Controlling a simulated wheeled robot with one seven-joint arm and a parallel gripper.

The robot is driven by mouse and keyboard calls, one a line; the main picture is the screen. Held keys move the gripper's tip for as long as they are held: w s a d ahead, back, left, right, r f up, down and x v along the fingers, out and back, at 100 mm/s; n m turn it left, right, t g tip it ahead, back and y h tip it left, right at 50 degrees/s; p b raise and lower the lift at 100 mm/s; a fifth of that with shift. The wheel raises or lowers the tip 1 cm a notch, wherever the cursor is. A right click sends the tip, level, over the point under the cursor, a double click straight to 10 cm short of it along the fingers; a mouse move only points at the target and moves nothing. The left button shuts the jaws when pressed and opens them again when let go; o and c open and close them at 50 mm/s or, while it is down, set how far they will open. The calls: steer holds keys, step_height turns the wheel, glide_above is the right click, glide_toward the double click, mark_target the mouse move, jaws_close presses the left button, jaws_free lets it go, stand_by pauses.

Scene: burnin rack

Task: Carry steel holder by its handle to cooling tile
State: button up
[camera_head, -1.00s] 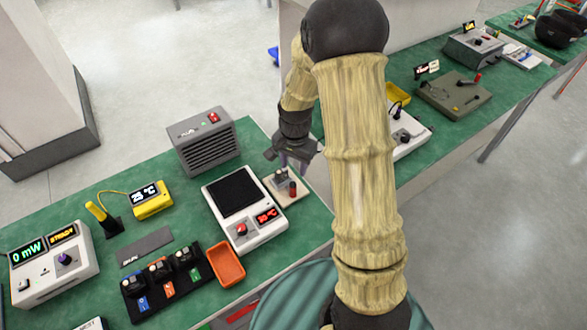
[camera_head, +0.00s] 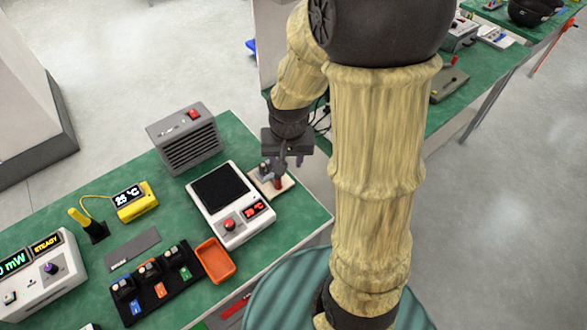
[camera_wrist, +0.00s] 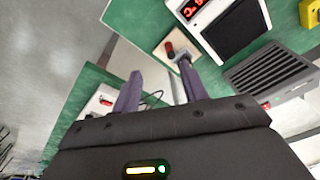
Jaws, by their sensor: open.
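A small steel holder (camera_head: 267,173) with a red upright handle (camera_head: 278,182) stands on a pale tile at the right of the hot plate. My gripper (camera_head: 285,164) is over the tile's back edge, open and empty, and partly hides the holder. In the wrist view my gripper (camera_wrist: 158,85) has its two fingers apart, with the red handle (camera_wrist: 170,49) and steel piece (camera_wrist: 183,58) beyond the tip of the right finger. The pale tile (camera_wrist: 150,38) also shows there. A flat grey plate (camera_head: 132,250) lies left on the bench; I cannot tell which one is the cooling tile.
The hot plate (camera_head: 236,233) with a dark top and red display is close to the holder. A grey fan unit (camera_head: 184,138) stands behind it. An orange tray (camera_head: 214,260), a black rack (camera_head: 155,285) and a yellow thermometer (camera_head: 136,202) are further left.

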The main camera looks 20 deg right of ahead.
steer(key=s+r+n, duration=0.2)
steer(key=s+n, duration=0.1)
steer(key=s, duration=0.2)
steer(key=shift+s+r+t, duration=0.35)
steer(key=shift+s+t, duration=0.05)
